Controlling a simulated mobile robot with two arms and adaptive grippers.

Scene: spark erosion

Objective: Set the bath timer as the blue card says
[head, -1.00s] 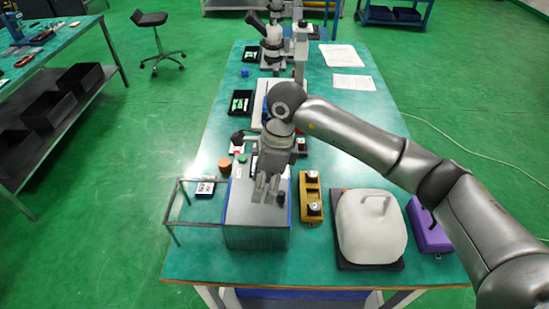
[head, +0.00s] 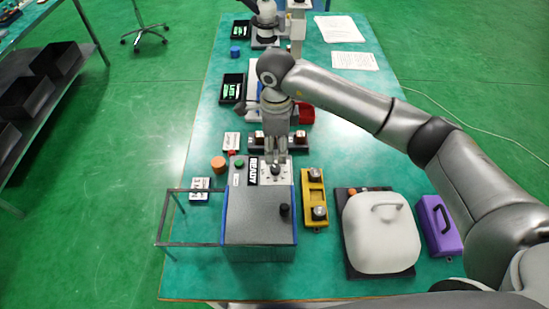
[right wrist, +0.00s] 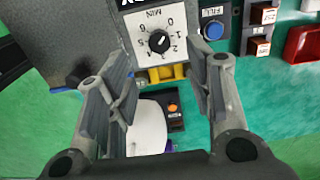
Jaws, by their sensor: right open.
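The bath timer is a round black dial knob (right wrist: 159,41) on a plate marked MIN with numbers around it; its exact setting is too small to tell. It sits on top of the grey box (head: 259,228), beside a black READY sign (head: 254,171). My right gripper (head: 275,172) is above the dial, pointing down, and partly hides it. In the right wrist view my right gripper (right wrist: 160,68) is open and empty, with the knob beyond and between its fingertips. A small white card with blue (head: 200,188) lies left of the box; its writing is unreadable. My left gripper is out of view.
A blue FILL button (right wrist: 212,30) is beside the dial. A yellow holder (head: 314,200) and a white lidded cover (head: 381,235) stand to the right.

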